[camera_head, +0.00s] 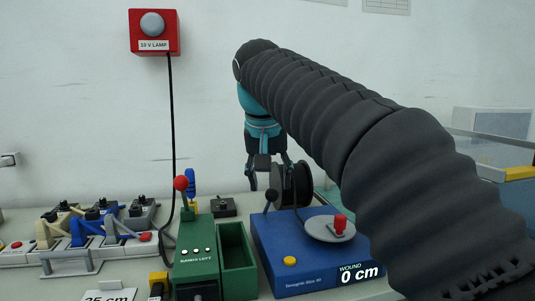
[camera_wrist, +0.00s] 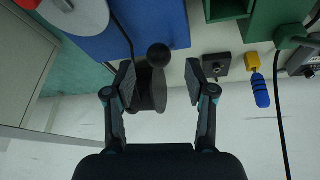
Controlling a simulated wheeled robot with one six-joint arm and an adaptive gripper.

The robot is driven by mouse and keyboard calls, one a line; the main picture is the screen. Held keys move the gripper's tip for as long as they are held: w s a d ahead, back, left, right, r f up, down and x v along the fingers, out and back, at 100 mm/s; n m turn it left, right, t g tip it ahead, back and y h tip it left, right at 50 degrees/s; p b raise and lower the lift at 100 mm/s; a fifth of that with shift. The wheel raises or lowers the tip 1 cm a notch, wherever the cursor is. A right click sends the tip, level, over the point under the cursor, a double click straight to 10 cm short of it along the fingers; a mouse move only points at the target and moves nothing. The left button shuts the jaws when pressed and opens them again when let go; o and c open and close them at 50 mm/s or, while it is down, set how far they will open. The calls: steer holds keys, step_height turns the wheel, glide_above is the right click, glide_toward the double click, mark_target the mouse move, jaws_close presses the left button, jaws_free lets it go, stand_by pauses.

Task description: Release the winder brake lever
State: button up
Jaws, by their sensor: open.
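The winder is a blue box (camera_head: 297,262) with a dark spool (camera_head: 303,186) at its back, a grey crank disc with a red knob (camera_head: 339,222), and a "WOUND 0 cm" label. A black ball-ended lever (camera_head: 271,196), seemingly the brake lever, stands at the spool's left side. My gripper (camera_head: 268,174) is open and points down just above and behind this lever. The lever's shaft is mostly hidden there.
A green lift box (camera_head: 196,245) with a red-ball lever (camera_head: 181,184) and a green bin (camera_head: 236,262) stand left of the winder. A small black socket block (camera_head: 223,207) is behind them. Several racked modules fill the left. A red lamp box (camera_head: 153,32) hangs on the wall.

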steer(key=v, duration=0.7)
steer(key=shift+r, duration=0.3)
steer(key=shift+s, duration=0.1)
